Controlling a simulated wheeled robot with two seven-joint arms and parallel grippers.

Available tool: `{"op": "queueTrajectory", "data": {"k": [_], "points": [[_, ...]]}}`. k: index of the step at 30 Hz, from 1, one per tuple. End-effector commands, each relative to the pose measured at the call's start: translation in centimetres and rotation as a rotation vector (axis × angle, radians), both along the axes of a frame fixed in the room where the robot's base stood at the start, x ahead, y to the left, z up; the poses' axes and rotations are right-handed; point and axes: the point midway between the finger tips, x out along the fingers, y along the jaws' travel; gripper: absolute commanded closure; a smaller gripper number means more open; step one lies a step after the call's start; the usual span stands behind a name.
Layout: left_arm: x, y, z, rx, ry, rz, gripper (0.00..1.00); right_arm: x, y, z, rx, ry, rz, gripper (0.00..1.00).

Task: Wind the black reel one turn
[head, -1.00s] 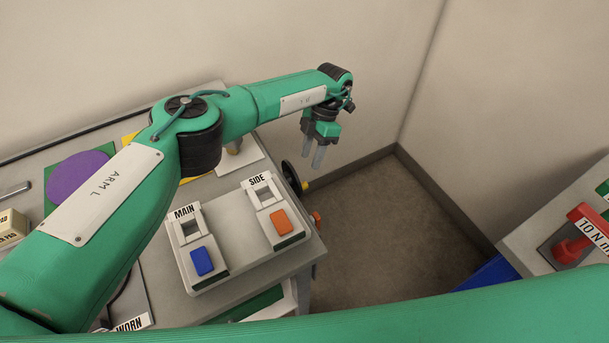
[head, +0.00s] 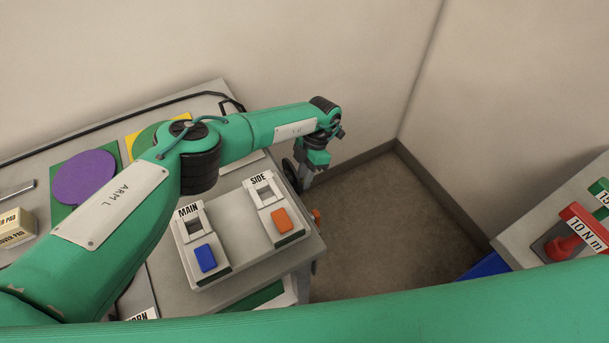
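The black reel (head: 289,173) is mounted at the right side of the cart, seen nearly edge-on and partly hidden behind my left gripper. My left gripper (head: 306,184) points down right beside the reel, where its yellow handle was visible before. The handle is now hidden behind or between the fingers. The fingers look close together, but I cannot tell whether they are shut on the handle. My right gripper is out of view; only a green arm link of mine crosses the bottom.
A control box with MAIN (head: 205,258) and SIDE (head: 281,220) switches sits on the cart top (head: 235,307), close to the reel. An orange knob (head: 316,215) sticks out at the cart's edge. A red 10 N m tool (head: 567,246) lies on the right bench. Floor between is clear.

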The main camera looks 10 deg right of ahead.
Motion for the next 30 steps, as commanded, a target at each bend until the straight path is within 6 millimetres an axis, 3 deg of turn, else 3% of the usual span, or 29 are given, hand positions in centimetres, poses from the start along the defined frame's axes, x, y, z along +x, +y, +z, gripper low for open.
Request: {"op": "queueTrajectory", "data": {"k": [3,14,22,30], "points": [[0.03,0.01,0.03,0.0,0.0,0.0,1.0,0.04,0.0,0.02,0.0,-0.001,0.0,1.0],[0.13,0.06,0.08,0.024,-0.06,-0.001,1.0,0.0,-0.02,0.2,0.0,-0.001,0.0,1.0],[0.3,0.1,-0.11,0.092,-0.228,-0.004,1.0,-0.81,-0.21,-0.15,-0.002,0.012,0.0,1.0],[0.56,0.19,-0.36,0.167,-0.409,-0.004,1.0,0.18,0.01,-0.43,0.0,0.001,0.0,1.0]]}}
